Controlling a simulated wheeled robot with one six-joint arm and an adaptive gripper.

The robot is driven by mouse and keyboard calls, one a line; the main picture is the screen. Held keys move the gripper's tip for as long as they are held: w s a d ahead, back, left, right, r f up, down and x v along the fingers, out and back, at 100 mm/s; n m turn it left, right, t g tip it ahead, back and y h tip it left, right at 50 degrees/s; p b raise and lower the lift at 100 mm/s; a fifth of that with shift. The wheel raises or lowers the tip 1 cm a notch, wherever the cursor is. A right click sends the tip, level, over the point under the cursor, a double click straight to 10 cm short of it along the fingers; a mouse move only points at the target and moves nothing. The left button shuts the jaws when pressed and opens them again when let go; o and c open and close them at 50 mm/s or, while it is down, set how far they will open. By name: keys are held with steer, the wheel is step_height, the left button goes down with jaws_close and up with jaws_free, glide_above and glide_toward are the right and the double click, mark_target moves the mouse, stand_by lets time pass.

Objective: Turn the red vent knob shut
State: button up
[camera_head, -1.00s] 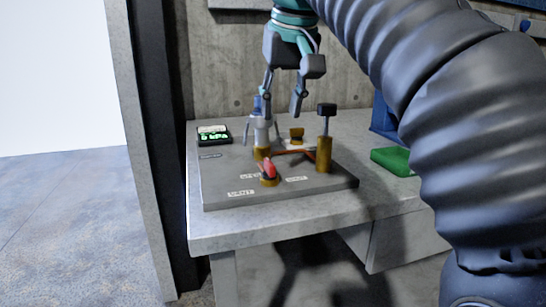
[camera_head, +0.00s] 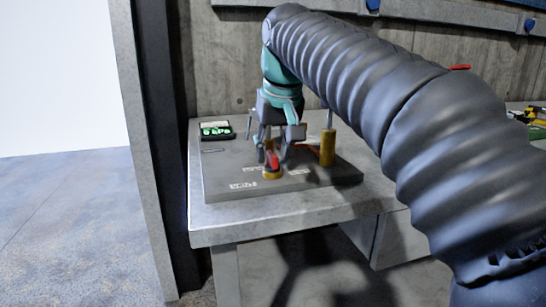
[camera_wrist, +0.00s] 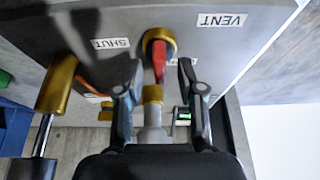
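The red vent knob (camera_head: 272,160) sits on a gold round base near the front of the grey panel (camera_head: 222,190). In the wrist view the red knob (camera_wrist: 159,62) is a narrow bar running up and down the picture. My gripper (camera_head: 271,152) is lowered over the knob. In the wrist view its fingers (camera_wrist: 161,73) are open, one on each side of the knob, with gaps showing; I see no contact.
A gold cylinder (camera_head: 328,148) with a grey rod stands right of my gripper. A small gauge with a green display (camera_head: 216,131) is at the panel's back left. A grey and gold fitting (camera_wrist: 153,115) lies between my fingers in the wrist view. The bench's left front (camera_head: 215,225) is clear.

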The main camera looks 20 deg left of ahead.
steer(key=shift+w+a+f, duration=0.1)
steer(key=shift+w+f, duration=0.1)
steer(key=shift+f, duration=0.25)
jaws_close()
